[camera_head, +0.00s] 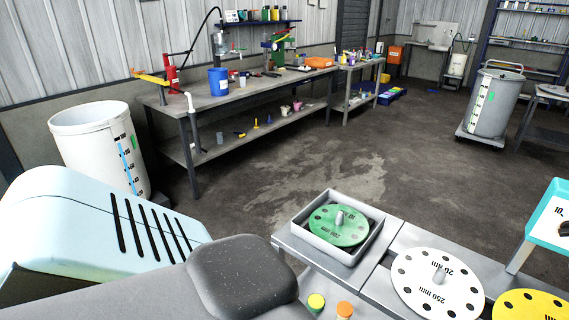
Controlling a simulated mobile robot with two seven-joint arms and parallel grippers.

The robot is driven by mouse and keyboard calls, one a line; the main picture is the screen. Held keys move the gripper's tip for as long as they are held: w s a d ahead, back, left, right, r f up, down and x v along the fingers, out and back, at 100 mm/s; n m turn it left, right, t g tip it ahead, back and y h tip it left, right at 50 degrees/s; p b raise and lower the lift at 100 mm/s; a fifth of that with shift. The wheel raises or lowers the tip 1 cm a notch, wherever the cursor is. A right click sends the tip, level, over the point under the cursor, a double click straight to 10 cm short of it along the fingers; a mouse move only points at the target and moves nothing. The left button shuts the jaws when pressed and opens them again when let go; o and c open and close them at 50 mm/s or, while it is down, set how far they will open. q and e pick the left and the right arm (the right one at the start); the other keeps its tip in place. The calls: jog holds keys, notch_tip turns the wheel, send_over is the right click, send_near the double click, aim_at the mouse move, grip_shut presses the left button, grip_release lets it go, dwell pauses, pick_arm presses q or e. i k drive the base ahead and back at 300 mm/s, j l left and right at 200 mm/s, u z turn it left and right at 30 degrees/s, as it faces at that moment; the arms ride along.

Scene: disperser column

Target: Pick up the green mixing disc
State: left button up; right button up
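The green mixing disc (334,232) is a round plate with dark holes and a pale centre post. It lies in an open grey square tray (308,240) on the metal bench at the lower middle. Neither of my grippers shows in the head view. No gripper is seen at the disc.
A white disc (416,298) and a yellow disc (530,306) lie on the bench right of the tray. Two small capped bottles (343,311) stand in front. A turquoise-edged stand (548,212) is at right. A white barrel (90,140) stands left; the floor behind the bench is open.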

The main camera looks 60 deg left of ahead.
aim_at(341, 226)
jog(key=u, duration=1.35)
